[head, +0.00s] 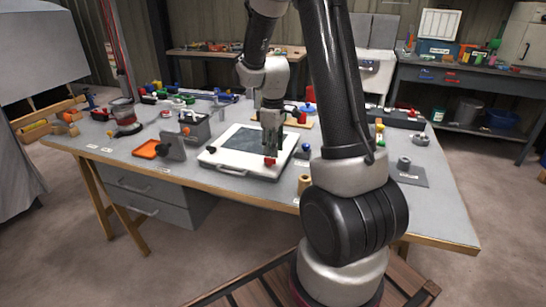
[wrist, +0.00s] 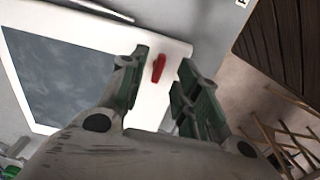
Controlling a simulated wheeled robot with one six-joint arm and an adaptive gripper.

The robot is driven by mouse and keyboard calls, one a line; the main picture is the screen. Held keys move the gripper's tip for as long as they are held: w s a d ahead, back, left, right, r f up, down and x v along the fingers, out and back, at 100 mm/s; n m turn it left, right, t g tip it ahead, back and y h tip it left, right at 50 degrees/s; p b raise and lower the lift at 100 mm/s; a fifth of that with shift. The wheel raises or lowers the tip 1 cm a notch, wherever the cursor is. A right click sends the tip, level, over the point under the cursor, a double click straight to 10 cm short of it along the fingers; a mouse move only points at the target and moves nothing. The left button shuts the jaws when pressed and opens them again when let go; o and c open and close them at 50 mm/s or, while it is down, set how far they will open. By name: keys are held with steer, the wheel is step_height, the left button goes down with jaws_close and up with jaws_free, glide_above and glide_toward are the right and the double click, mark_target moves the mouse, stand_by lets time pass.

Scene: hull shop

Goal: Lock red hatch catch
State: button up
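The hatch (head: 240,150) is a white framed panel with a dark grey window, lying on the workbench. Its red catch (head: 269,161) sits on the white frame near the front right of the window. In the wrist view the red catch (wrist: 158,68) is a slim lever on the white frame, lying between my finger tips. My gripper (head: 270,140) points down above the catch. In the wrist view my gripper (wrist: 165,75) is open, with green-grey fingers either side of the catch and a visible gap to each. Whether the tips touch the frame cannot be told.
The workbench (head: 400,220) holds an orange tray (head: 147,149), a grey upright plate (head: 172,146) and a grey box (head: 195,127) left of the hatch. A blue ball (head: 306,147) and a tan spool (head: 304,183) stand close at its right. My arm hides part of the bench.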

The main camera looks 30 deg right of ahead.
mark_target(273, 159)
steer(key=shift+f, duration=2)
jaws_close()
